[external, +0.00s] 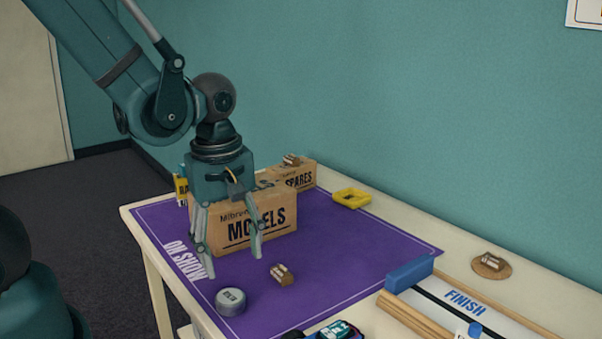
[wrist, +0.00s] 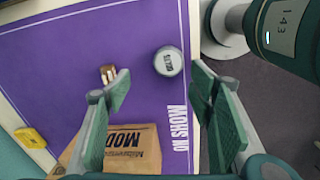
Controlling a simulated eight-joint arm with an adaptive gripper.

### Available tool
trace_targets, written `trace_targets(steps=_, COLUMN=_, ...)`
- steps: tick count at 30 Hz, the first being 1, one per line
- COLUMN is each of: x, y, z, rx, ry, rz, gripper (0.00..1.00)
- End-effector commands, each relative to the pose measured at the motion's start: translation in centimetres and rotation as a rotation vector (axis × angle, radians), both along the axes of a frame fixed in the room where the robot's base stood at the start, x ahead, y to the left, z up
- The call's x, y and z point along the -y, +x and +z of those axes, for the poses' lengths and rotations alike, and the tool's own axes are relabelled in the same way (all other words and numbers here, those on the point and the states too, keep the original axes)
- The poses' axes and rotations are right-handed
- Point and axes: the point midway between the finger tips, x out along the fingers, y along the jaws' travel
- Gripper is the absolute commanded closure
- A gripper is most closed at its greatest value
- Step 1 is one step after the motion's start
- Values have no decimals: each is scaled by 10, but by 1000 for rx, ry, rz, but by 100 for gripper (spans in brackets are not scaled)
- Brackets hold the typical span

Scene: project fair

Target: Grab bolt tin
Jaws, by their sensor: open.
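The bolt tin (external: 231,301) is a small round grey tin with dark lettering on its lid. It stands upright on the purple mat (external: 335,240) near the table's front left edge. In the wrist view the tin (wrist: 168,61) lies ahead of the space between the fingers, toward the top. My gripper (external: 231,262) is open and empty, above the mat and in front of the MODELS box. In the wrist view its two fingers (wrist: 160,82) are spread wide, and neither touches the tin.
The cardboard MODELS box (external: 262,222) stands close by my gripper, with a SPARES box (external: 299,178) behind it. A small brown and pale item (external: 282,274) lies near the tin. A yellow item (external: 351,198) is farther back. A FINISH track (external: 465,302) lies at right.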

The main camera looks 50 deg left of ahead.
Motion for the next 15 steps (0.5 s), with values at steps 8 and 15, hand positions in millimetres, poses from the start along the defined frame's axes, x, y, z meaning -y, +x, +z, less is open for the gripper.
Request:
trace_targets(steps=8, x=-2, y=-8, z=-21, rx=-51, ry=-8, rz=130, gripper=47)
trace_targets(steps=15, x=-2, y=-9, z=-23, rx=-58, ry=-8, rz=145, gripper=47)
